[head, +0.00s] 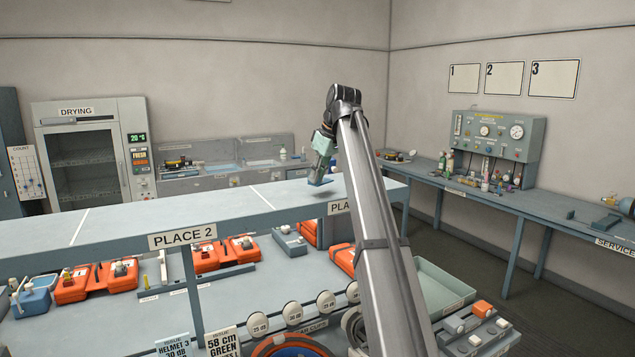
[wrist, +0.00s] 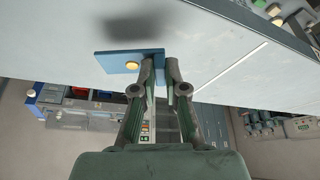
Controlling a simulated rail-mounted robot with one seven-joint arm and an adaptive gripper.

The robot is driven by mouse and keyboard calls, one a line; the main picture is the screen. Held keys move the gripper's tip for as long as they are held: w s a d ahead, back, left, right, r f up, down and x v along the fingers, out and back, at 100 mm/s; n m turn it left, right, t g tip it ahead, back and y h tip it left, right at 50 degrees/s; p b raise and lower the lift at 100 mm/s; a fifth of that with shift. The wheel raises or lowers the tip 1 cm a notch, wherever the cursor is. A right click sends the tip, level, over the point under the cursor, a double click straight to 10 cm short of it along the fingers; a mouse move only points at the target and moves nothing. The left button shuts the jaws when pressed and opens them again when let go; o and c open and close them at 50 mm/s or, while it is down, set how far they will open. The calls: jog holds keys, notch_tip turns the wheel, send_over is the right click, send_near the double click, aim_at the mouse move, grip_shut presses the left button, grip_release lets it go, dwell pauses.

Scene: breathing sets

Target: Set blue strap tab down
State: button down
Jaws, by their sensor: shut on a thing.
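The blue strap tab (wrist: 115,65) is a flat blue plate with a round yellow stud near one end. It also shows in the head view (head: 320,182), small, below my gripper (head: 322,172). The tab is over the long pale upper shelf (head: 120,222), near the PLACE labels. Its shadow lies apart from it on the shelf, so it appears held a little above the surface.
The shelf top is clear, with thin white dividing lines. Orange cases (head: 85,285) and a green tray (head: 440,288) lie on the lower bench. A drying cabinet (head: 92,150) stands at the back left. A service bench (head: 500,198) runs along the right wall.

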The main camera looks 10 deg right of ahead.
aim_at(319, 180)
jog(key=shift+f+p, duration=0.35)
jog(key=shift+f, duration=1.1)
jog(key=shift+f, duration=0.15)
jog(key=c, duration=1.2)
grip_release()
jog(key=shift+r, duration=0.25)
jog(key=b+v, duration=0.4)
jog(key=v, duration=0.8)
jog(key=shift+w+a, duration=0.1)
